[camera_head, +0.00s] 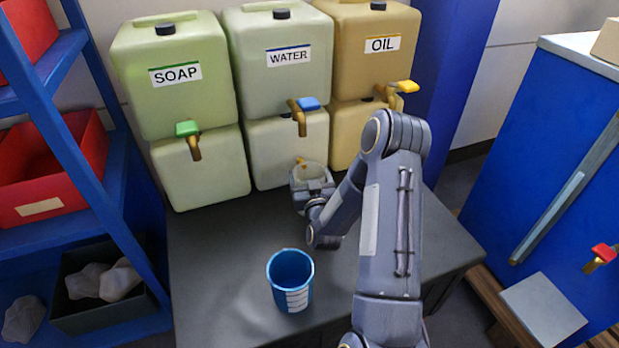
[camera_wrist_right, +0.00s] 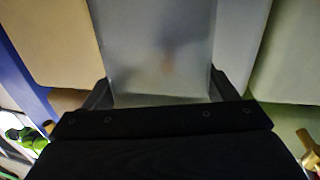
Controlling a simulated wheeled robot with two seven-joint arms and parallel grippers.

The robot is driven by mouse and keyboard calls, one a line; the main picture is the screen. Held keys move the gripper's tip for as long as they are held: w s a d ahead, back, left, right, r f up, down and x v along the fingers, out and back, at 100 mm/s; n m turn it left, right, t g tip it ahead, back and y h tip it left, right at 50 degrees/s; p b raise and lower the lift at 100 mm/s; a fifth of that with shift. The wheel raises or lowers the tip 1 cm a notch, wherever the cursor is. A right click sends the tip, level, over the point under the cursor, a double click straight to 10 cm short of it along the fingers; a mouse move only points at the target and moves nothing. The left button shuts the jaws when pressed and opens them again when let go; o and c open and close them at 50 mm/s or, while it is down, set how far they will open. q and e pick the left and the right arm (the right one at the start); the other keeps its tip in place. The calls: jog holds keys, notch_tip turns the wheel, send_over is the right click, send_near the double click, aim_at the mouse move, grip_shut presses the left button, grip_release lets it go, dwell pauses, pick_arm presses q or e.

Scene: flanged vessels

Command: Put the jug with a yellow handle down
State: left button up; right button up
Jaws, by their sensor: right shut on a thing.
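A translucent grey jug (camera_head: 314,173) is between the fingers of my right gripper (camera_head: 312,188), in front of the lower container under the water tap. A small yellow-orange part (camera_head: 301,162) shows at its far rim; I cannot tell if it is the handle. In the right wrist view the jug's wall (camera_wrist_right: 160,50) fills the middle, with a finger of my right gripper (camera_wrist_right: 160,97) on each side. Whether the jug's base touches the table is hidden by the gripper. My left gripper is not in view.
A blue cup (camera_head: 291,280) stands on the dark table (camera_head: 215,265) in front. Soap (camera_head: 175,95), water (camera_head: 280,85) and oil (camera_head: 375,70) containers with taps stand along the back. A blue shelf with red bins is at left. The table's left part is clear.

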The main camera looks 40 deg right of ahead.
jog(key=o, duration=1.1)
jog(key=shift+f, duration=0.1)
jog(key=shift+o, duration=0.2)
jog(key=shift+r, duration=0.2)
jog(key=v, duration=1.2)
